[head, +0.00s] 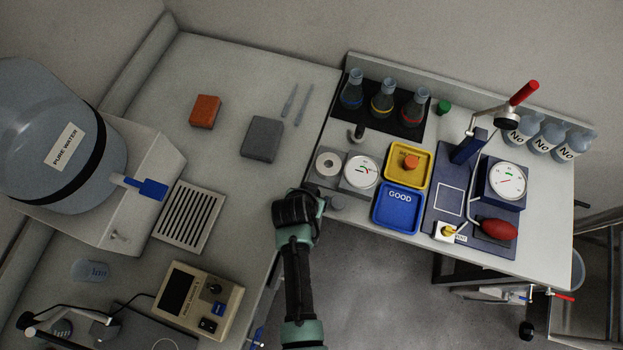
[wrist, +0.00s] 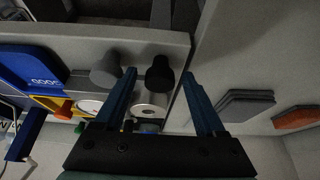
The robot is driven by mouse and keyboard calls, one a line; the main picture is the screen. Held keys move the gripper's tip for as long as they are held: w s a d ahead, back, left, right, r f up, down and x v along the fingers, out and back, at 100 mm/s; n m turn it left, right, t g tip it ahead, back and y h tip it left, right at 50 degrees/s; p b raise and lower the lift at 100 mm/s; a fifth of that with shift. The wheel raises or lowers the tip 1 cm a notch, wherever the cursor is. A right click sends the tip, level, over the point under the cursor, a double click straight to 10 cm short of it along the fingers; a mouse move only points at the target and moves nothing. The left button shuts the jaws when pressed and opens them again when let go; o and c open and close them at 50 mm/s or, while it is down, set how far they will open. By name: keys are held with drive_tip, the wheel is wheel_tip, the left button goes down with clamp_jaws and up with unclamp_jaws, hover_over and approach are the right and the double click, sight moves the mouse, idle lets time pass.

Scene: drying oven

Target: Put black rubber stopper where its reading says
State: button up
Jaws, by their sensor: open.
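The black rubber stopper (wrist: 160,73) stands near the bench edge in the wrist view, between and just beyond the fingertips of my gripper (wrist: 159,76). My gripper is open and empty; in the head view (head: 310,196) it hides the black stopper. A grey stopper (wrist: 106,70) stands beside it, also in the head view (head: 336,202). A tester with a round metal plate (head: 328,163) and a white dial (head: 360,171) is behind; its plate looks bare and its reading is too small to tell. A blue tray (head: 398,221) reads "GOOD". A yellow tray (head: 393,180) holds an orange stopper (head: 410,162).
Flasks (head: 382,103) stand on a black mat at the back, with a green stopper (head: 444,106) beside it. A blue stand with a gauge (head: 508,181) and red bulb (head: 492,229) is at right. A grey block (head: 262,139) and orange block (head: 205,111) lie on the left bench.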

drive_tip(key=shift+s+r, duration=0.1)
drive_tip(key=shift+r, duration=0.35)
drive_tip(key=v, duration=1.1)
drive_tip(key=w+r+t, duration=0.3)
drive_tip(key=w+r, duration=0.4)
drive_tip(key=r, duration=0.3)
drive_tip(key=w+r+t, duration=0.4)
drive_tip(key=w+r, duration=0.3)
drive_tip(key=r, duration=0.3)
drive_tip(key=w+r+n+t+y, duration=0.1)
drive_tip(key=w+r+t, duration=0.1)
drive_tip(key=r, duration=0.6)
drive_tip(key=w+r+n+t, duration=0.1)
drive_tip(key=w+r+t, duration=0.1)
drive_tip(key=r, duration=0.7)
drive_tip(key=s+r+t, duration=0.3)
drive_tip(key=s+r, duration=0.1)
drive_tip(key=r, duration=0.7)
drive_tip(key=s+d+r+n+t, duration=0.1)
drive_tip(key=s+r+t, duration=0.3)
drive_tip(key=r, duration=0.7)
drive_tip(key=s+d+r+t, duration=0.1)
drive_tip(key=s+r+t, duration=0.3)
drive_tip(key=r, duration=0.7)
drive_tip(key=shift+s+n, duration=0.3)
drive_tip(key=shift+s, duration=0.65)
